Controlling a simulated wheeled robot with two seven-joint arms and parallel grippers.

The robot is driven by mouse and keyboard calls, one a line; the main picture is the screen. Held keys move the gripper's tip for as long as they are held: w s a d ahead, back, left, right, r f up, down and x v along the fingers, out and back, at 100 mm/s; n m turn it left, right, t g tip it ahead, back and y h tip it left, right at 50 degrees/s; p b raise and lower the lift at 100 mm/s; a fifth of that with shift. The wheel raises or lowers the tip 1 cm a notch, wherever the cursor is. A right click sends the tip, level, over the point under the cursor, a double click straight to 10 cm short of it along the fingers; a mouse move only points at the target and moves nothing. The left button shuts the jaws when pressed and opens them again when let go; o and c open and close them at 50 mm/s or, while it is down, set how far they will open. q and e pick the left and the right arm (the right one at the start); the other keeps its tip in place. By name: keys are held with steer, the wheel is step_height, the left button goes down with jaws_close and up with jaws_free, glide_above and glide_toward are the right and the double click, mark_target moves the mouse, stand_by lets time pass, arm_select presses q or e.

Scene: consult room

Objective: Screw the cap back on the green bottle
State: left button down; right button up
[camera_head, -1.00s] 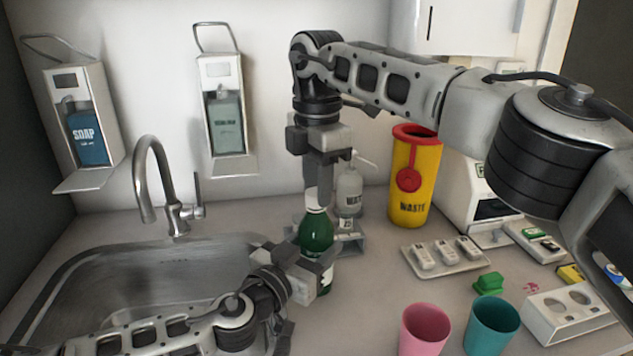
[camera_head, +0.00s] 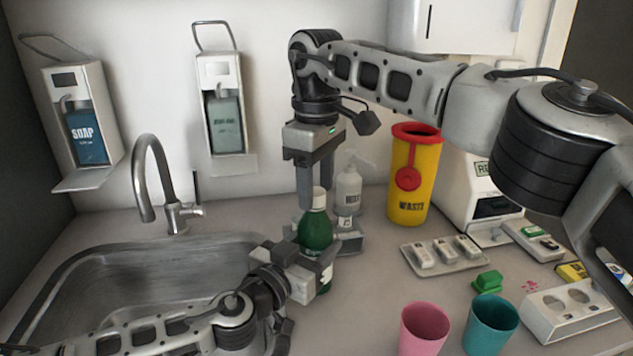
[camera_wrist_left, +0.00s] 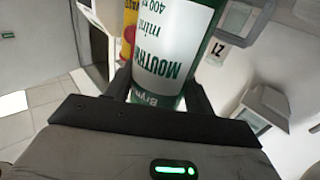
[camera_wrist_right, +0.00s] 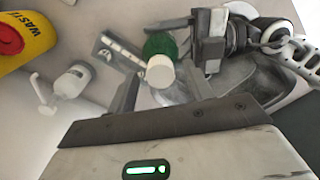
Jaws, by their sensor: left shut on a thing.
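The green bottle (camera_head: 316,232) stands upright at the right edge of the sink, its white cap (camera_head: 319,198) on the neck. How tightly the cap sits cannot be told. My left gripper (camera_head: 306,268) is shut around the bottle's lower body; the left wrist view shows the bottle's label (camera_wrist_left: 170,60) between the fingers. My right gripper (camera_head: 314,187) points down from above, its fingers apart on either side of the cap. The right wrist view shows the cap (camera_wrist_right: 160,72) between the open fingers, with a gap on each side.
A white pump bottle (camera_head: 348,190) stands in a holder just behind the green bottle. The sink (camera_head: 100,265) and faucet (camera_head: 150,175) are left. A yellow waste bin (camera_head: 414,180), a tray (camera_head: 445,262), a pink cup (camera_head: 424,330) and a teal cup (camera_head: 491,325) are right.

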steer(key=shift+r, duration=2.25)
steer(key=shift+c, duration=0.3)
